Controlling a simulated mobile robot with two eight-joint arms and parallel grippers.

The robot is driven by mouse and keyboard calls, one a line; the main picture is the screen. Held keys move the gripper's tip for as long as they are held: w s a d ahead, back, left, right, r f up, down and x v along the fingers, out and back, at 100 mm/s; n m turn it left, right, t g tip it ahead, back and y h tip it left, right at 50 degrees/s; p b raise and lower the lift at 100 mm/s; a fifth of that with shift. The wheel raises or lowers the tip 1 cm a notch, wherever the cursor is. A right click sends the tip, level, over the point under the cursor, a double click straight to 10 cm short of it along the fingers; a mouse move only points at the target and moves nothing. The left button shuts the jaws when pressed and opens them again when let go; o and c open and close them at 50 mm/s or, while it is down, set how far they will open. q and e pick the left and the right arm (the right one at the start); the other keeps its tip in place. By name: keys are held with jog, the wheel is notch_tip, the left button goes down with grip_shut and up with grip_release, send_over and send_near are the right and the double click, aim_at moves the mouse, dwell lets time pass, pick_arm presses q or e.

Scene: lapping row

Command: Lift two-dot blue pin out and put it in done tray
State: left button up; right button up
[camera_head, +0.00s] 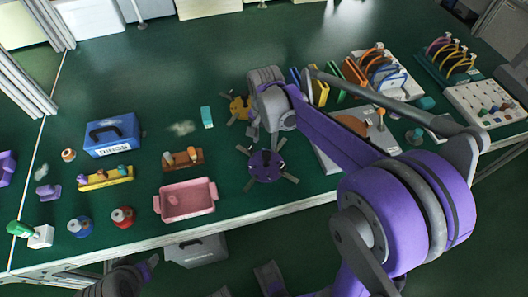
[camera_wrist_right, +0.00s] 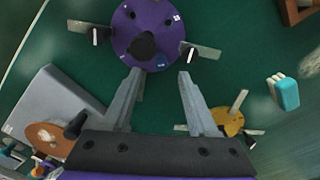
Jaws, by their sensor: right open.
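My right gripper (camera_wrist_right: 160,76) is open and empty. In the right wrist view its fingertips reach the near edge of a purple disc (camera_wrist_right: 157,18) with a black knob and clamp-like arms. In the head view this disc (camera_head: 266,164) lies just below my right gripper. A pegboard (camera_head: 475,98) at the far right holds several small coloured pegs.
A blue box (camera_head: 112,134), a brown rack with pins (camera_head: 183,163) and a teal block (camera_head: 206,116) stand to the left. A grey plate (camera_head: 333,157) with an orange disc (camera_head: 352,123) is to the right.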

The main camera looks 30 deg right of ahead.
jog(key=f, duration=0.5)
jog(key=shift+a, duration=0.2)
jog(key=shift+r, duration=0.1)
grip_shut()
